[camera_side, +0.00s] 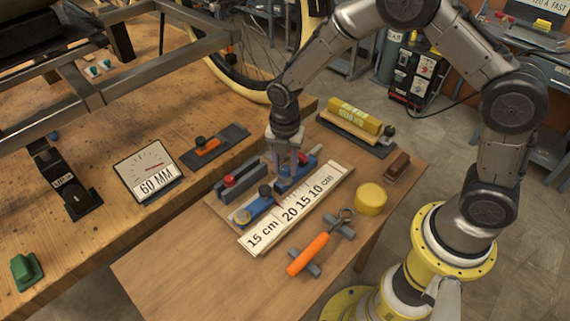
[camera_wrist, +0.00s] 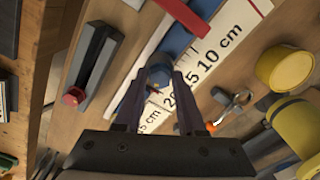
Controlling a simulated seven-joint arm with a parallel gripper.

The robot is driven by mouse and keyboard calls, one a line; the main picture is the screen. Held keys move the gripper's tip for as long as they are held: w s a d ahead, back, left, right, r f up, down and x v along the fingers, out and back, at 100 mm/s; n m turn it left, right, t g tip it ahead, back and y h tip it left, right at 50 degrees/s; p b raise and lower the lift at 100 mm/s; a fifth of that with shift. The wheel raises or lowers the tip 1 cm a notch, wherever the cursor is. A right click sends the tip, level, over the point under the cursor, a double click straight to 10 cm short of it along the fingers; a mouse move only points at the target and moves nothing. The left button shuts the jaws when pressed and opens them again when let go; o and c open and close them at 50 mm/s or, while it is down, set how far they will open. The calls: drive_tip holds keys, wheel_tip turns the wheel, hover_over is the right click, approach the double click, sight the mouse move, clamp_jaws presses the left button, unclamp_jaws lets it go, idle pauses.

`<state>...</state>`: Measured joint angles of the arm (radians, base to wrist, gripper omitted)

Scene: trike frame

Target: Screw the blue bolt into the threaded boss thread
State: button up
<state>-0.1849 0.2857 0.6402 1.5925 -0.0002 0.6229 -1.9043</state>
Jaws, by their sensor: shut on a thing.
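My gripper (camera_side: 287,176) points down over the measuring board at the middle of the bench in the side view. The grey trike frame (camera_side: 150,50) stands at the upper left in the side view, away from my gripper. I cannot make out the threaded boss for certain in either view.
A white ruler strip (camera_side: 297,208) lies in front of my gripper. A grey block with a red knob (camera_side: 240,180) is to its left. An orange-handled tool (camera_side: 308,254) and a yellow round tub (camera_side: 371,198) are to the right. A 60 MM gauge (camera_side: 148,170) stands left.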

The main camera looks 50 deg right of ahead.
drive_tip(key=shift+m, duration=0.9)
drive_tip(key=shift+m, duration=0.8)
drive_tip(key=shift+m, duration=0.9)
drive_tip(key=shift+m, duration=0.8)
